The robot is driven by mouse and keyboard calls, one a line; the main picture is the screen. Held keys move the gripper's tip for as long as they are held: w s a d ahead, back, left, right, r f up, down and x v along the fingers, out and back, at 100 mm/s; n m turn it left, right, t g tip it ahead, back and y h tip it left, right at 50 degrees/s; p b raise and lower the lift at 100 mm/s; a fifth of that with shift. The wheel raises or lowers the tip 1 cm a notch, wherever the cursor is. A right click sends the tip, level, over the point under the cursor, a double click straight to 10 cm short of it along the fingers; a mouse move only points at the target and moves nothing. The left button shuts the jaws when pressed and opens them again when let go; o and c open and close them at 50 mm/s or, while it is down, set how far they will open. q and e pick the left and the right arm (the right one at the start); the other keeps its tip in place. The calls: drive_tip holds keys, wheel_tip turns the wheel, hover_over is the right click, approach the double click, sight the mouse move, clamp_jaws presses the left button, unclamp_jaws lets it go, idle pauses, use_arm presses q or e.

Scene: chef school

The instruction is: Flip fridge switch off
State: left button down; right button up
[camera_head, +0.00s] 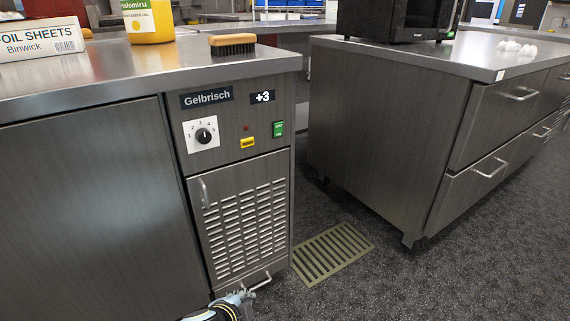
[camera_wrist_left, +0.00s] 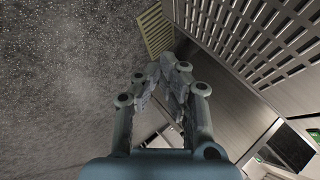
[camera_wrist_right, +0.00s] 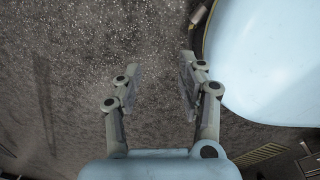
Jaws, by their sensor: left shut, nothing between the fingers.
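The fridge control panel (camera_head: 234,110) is on the front of the steel counter, with a "Gelbrisch" label and a "+3" display (camera_head: 262,97). On it are a green switch (camera_head: 278,129), a yellow switch-like piece (camera_head: 247,142), a small red light and a dial (camera_head: 205,135). I cannot tell the green switch's position. My left gripper (camera_head: 248,291) is low before the vented door (camera_head: 243,228), well below the switch; in the left wrist view its fingers (camera_wrist_left: 164,70) are shut and empty. My right gripper (camera_wrist_right: 159,68) is open and empty above the floor, outside the head view.
A brush (camera_head: 232,44), a yellow bottle (camera_head: 148,20) and a foil box (camera_head: 40,40) stand on the counter top. A floor grate (camera_head: 332,253) lies right of the fridge. A second counter (camera_head: 385,130) bears a microwave. Open floor lies in front.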

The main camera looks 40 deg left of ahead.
sight(278, 130)
use_arm(q)
drive_tip(key=w+r+m+t+y+b, duration=0.25)
drive_tip(key=w+r+t, duration=0.25)
drive_tip(key=w+r, duration=0.8)
drive_tip(key=w+r+m+t+y+b, duration=0.1)
drive_tip(key=w+r+m+t+b, duration=0.2)
drive_tip(key=r, duration=1.1)
drive_tip(key=shift+w+a+r+t, duration=0.25)
drive_tip(key=shift+w+a+t, duration=0.15)
drive_tip(key=shift+w+a, duration=0.05)
use_arm(e)
drive_tip(key=w, duration=0.1)
drive_tip(key=w+f, duration=0.1)
drive_tip(key=w, duration=0.2)
drive_tip(key=shift+f, duration=0.3)
use_arm(q)
drive_tip(key=shift+w, duration=0.1)
drive_tip(key=shift+s+a+x, duration=0.2)
drive_tip(key=shift+a+x, duration=0.3)
drive_tip(key=shift+x, duration=1.6)
drive_tip(key=shift+s+a+x, duration=0.2)
drive_tip(key=shift+a+x, duration=0.25)
drive_tip(key=shift+x, duration=1.65)
drive_tip(key=shift+s+a+x, duration=0.2)
drive_tip(key=shift+a+x, duration=0.3)
drive_tip(key=shift+x, duration=1.65)
use_arm(e)
drive_tip(key=shift+s+a, duration=0.1)
drive_tip(key=shift+s, duration=0.1)
